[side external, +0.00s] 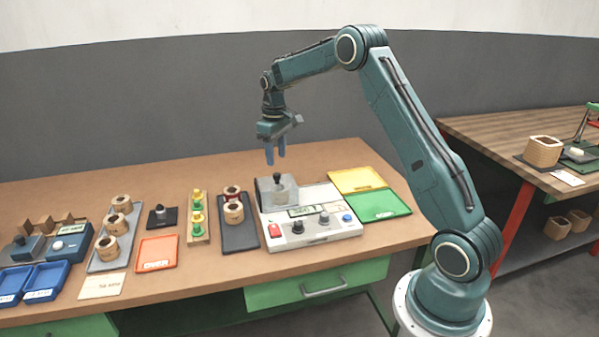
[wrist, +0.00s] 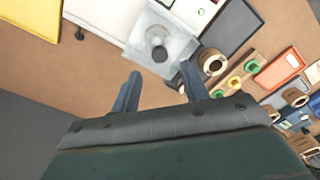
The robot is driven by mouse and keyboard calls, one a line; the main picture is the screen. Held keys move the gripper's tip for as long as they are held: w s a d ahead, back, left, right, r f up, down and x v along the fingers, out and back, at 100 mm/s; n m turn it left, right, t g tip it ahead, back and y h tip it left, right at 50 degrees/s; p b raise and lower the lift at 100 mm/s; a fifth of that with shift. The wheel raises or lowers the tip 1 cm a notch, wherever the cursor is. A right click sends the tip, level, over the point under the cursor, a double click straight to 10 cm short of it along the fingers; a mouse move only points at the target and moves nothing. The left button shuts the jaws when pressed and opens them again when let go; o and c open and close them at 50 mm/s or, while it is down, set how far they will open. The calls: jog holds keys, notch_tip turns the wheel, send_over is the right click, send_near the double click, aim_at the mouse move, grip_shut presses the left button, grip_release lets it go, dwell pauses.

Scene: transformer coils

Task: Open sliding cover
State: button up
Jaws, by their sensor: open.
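The sliding cover appears to be the grey, see-through box-like cover (side external: 284,193) with a dark knob (side external: 277,178) on top. It sits at the back left of the white test unit (side external: 345,229). In the wrist view the cover (wrist: 178,44) and its round knob (wrist: 158,53) lie ahead of the fingers. My gripper (side external: 276,160) is open and empty, with blue fingers pointing down, above the knob and apart from it. In the wrist view my gripper (wrist: 160,88) shows its two fingertips spread. Whether the cover is open or closed I cannot tell.
A dark tray (side external: 238,238) with coils stands left of the unit. Yellow (side external: 357,179) and green (side external: 380,205) trays lie to its right. The unit's front has a red switch (side external: 274,230), knobs and a blue button (side external: 347,218). The bench behind the unit is clear.

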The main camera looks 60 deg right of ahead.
aim_at(277, 174)
jog(key=shift+f, duration=3)
grip_shut()
